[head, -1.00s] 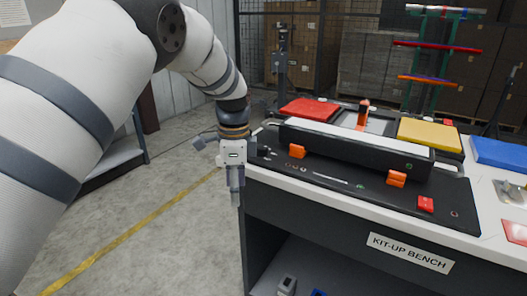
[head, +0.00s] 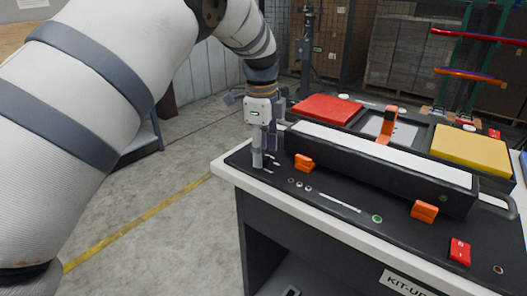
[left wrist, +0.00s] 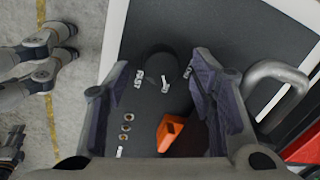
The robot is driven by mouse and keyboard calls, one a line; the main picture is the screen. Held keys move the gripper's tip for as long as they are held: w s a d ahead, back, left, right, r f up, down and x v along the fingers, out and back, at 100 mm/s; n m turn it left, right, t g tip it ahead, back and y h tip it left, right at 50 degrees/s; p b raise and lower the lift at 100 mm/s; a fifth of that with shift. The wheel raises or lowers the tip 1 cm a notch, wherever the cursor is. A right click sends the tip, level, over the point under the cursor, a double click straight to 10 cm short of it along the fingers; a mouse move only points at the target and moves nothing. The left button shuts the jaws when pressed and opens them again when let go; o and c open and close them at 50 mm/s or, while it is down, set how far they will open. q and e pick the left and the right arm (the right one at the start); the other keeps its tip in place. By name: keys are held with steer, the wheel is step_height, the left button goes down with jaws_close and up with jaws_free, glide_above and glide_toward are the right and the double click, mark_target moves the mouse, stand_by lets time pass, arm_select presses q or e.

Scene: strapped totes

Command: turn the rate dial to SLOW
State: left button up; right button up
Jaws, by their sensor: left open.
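The rate dial shows in the left wrist view as a dark round knob (left wrist: 160,66) on the black panel (left wrist: 205,30). A white FAST label (left wrist: 138,79) sits beside it, and a second white marking (left wrist: 165,80) is too small to read. My left gripper (head: 262,160) is open, pointing down over the left end of the panel. In the left wrist view its fingers (left wrist: 157,72) stand on either side of the dial, with space visible between. I cannot tell how far above the panel the tips are. In the head view the gripper hides the dial.
A red switch (head: 460,251) is at the right. Red (head: 327,108) and yellow (head: 470,150) lids lie behind. A grey handle (left wrist: 280,80) curves near the gripper. Floor left of the bench is open.

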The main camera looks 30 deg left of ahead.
arm_select(q)
steer(key=shift+f, duration=0.55)
steer(key=c, duration=1.2)
steer(key=n, duration=0.6)
steer(key=shift+w+p, duration=0.15)
steer(key=shift+p, duration=0.2)
steer(key=n, duration=0.5)
steer(key=shift+n, duration=0.4)
